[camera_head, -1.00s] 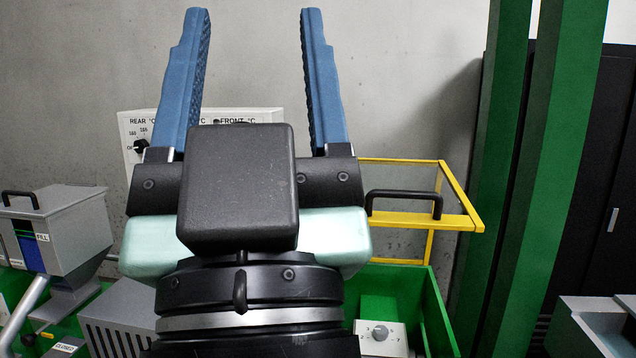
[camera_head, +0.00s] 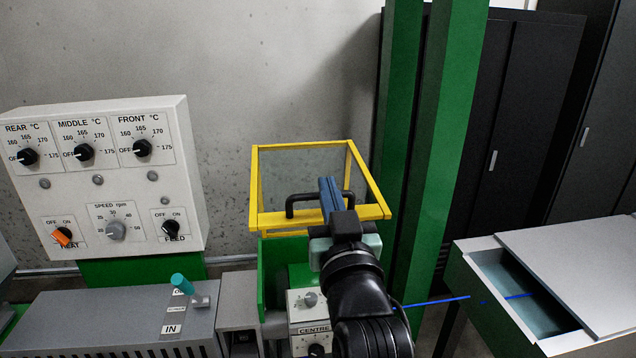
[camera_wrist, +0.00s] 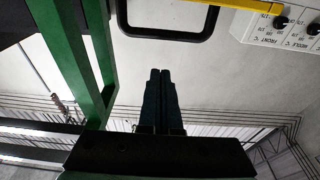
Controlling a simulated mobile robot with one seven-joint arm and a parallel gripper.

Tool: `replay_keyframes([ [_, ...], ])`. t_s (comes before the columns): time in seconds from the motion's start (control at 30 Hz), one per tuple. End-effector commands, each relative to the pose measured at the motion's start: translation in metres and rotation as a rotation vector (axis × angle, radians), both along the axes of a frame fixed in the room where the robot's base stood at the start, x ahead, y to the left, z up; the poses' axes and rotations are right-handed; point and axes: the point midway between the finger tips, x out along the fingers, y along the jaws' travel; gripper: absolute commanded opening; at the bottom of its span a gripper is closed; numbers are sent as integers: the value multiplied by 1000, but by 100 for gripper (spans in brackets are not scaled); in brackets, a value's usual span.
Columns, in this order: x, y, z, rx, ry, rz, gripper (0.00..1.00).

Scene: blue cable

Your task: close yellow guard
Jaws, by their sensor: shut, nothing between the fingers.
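The yellow guard (camera_head: 377,211) is a yellow frame with clear panels, standing raised above the green machine housing in the head view. Its black handle (camera_head: 290,207) runs along the front bar. My gripper (camera_head: 330,197) is shut and empty, its blue fingers together and pointing up in front of the handle's right part. In the wrist view the fingers (camera_wrist: 160,75) point toward the black handle (camera_wrist: 166,36), with a gap showing between them. A strip of the guard's yellow bar (camera_wrist: 232,4) shows at the top there. My arm hides part of the green housing.
A white control panel (camera_head: 95,180) with several knobs stands at the left. Green posts (camera_head: 445,130) rise right of the guard. A grey machine cover (camera_head: 110,315) lies front left. A trough (camera_head: 515,290) with a blue cable (camera_head: 435,302) stands at the right.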

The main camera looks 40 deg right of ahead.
Motion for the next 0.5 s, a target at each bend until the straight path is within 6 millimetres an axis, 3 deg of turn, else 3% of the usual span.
replay_keyframes([
  [0.37,52,-32,16,-1,1,0,0],
  [0.5,42,-25,-6,1,3,1,0],
])
